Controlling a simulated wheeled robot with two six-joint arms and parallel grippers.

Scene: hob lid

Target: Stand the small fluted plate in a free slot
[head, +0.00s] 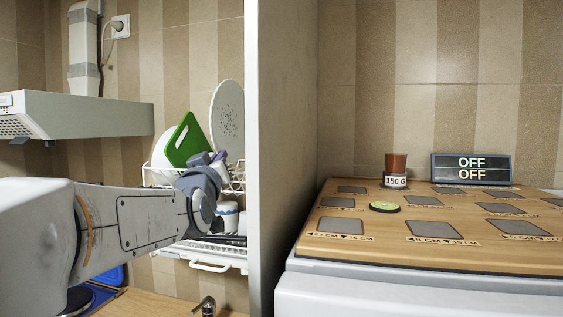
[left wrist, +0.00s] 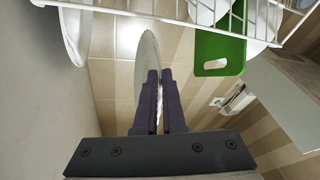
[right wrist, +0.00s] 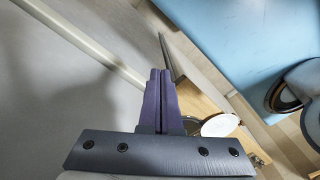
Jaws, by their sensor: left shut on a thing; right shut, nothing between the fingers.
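My left gripper (left wrist: 160,74) is shut on the rim of a plate (left wrist: 148,50), seen nearly edge-on in the left wrist view. My right gripper (right wrist: 160,75) is shut and empty, away from the rack.
A green board (head: 186,140) leans in the rack by a white plate (head: 161,150). Another white plate (left wrist: 76,32) is left of the held one in the left wrist view. A tall panel (head: 285,150) walls off the rack's right side. A hood (head: 90,115) overhangs left.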

